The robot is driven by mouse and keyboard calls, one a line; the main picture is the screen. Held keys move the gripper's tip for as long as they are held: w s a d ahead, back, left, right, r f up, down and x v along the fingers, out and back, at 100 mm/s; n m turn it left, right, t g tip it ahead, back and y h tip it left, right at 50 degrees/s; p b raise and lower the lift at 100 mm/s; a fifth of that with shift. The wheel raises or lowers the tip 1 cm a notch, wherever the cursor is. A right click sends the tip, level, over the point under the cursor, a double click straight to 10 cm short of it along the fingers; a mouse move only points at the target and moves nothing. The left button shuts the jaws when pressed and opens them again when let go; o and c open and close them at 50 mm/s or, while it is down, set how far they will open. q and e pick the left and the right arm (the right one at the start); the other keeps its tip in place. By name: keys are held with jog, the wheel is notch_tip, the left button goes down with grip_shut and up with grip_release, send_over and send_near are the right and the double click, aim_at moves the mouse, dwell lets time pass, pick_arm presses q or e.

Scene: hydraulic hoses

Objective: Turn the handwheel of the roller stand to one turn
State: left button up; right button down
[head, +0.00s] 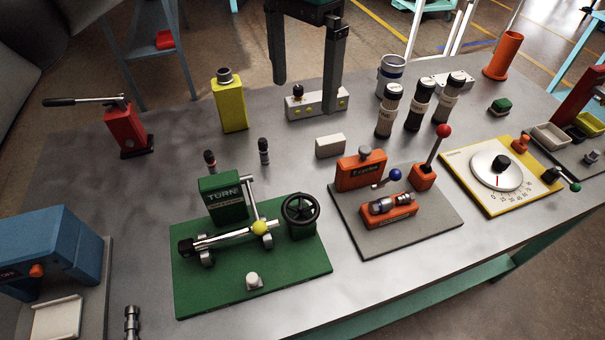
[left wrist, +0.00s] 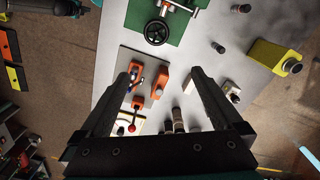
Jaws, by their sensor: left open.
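The roller stand has a green base plate (head: 290,275) at the front centre of the bench, and its green plate (left wrist: 187,30) also shows at the top of the left wrist view. Its black spoked handwheel (head: 301,209) stands at the plate's right side and shows in the left wrist view (left wrist: 157,33). A green box marked TURN (head: 222,197) stands behind a metal bar with a yellow ball (head: 260,228). My left gripper (head: 304,97) is open and empty above the back of the bench, well away from the handwheel. My right gripper is not in view.
An orange fixture (head: 361,170) with levers stands on a grey plate right of the roller stand. Several black-and-white cylinders (head: 419,105), a white block (head: 330,146) and a yellow canister (head: 229,105) stand behind. A blue machine (head: 50,250) is at left. A dial board (head: 500,172) is at right.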

pick_arm(q)
notch_tip(320, 180, down, 2)
jog(key=f+b, duration=0.1)
pick_arm(e)
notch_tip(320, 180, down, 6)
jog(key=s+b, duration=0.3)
jog(key=b, duration=0.1)
pick_arm(q)
jog(key=b, duration=0.4)
send_over(303, 206)
notch_tip(303, 206, down, 8)
notch_tip(303, 206, down, 12)
jog(key=shift+f+b, duration=0.25)
jog(key=shift+b, duration=0.75)
jog(key=shift+f, duration=0.7)
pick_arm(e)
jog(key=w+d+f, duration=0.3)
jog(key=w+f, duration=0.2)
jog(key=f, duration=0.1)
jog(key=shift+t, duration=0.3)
pick_arm(q)
jog(key=shift+c, duration=0.2)
jog(key=c, duration=1)
jog(key=shift+o, duration=0.2)
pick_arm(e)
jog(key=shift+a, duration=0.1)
